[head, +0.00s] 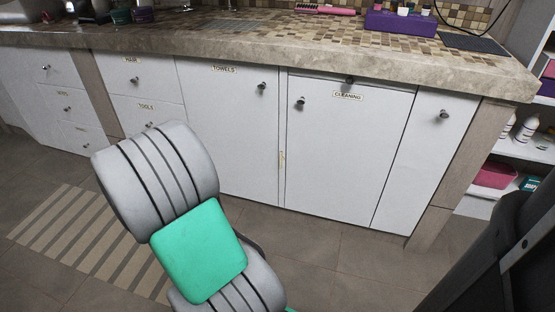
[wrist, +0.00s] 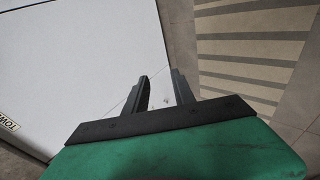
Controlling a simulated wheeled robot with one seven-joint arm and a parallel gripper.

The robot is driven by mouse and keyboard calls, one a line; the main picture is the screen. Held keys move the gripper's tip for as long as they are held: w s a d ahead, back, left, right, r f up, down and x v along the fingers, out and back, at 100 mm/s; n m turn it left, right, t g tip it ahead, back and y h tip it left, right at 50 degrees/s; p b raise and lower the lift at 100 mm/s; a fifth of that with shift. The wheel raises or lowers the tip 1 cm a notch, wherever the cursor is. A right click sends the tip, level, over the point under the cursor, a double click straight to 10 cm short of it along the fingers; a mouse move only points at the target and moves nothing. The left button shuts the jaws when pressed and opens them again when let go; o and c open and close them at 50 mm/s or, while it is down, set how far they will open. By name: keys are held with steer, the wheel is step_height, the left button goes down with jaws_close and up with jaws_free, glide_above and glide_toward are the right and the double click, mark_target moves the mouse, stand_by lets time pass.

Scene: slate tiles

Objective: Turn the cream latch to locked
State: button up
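In the head view my grey and green arm hides the fingers.
A stone-edged counter (head: 270,48) overhangs the white doors, with a purple box (head: 401,23) on top. Round dark knobs (head: 301,101) stick out from the doors. A striped mat (head: 90,240) lies on the floor at left. Open shelves (head: 520,150) stand at right.

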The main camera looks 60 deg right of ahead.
steer(key=s+d+f+n+g+h+p, duration=0.1)
steer(key=s+d+n+h, duration=0.1)
steer(key=d, duration=0.6)
steer(key=s+d+f+n+g+h, duration=0.1)
steer(key=s+d+f+n+h, duration=0.15)
steer(key=d, duration=0.55)
steer(key=n+t+h+p, duration=0.2)
steer(key=n+h, duration=0.3)
steer(key=n, duration=0.8)
glide_toward(281, 159)
steer(key=d, duration=0.3)
steer(key=w+d+b, duration=0.1)
steer(key=d, duration=0.1)
steer(key=d+b, duration=0.1)
steer(key=d, duration=0.1)
steer(key=shift+w+f, duration=0.2)
steer(key=shift+f, duration=0.15)
steer(key=shift+w+d+r, duration=0.1)
steer(key=shift+w+d, duration=0.05)
steer(key=shift+d, duration=0.35)
steer(key=shift+c, duration=0.5)
jaws_close()
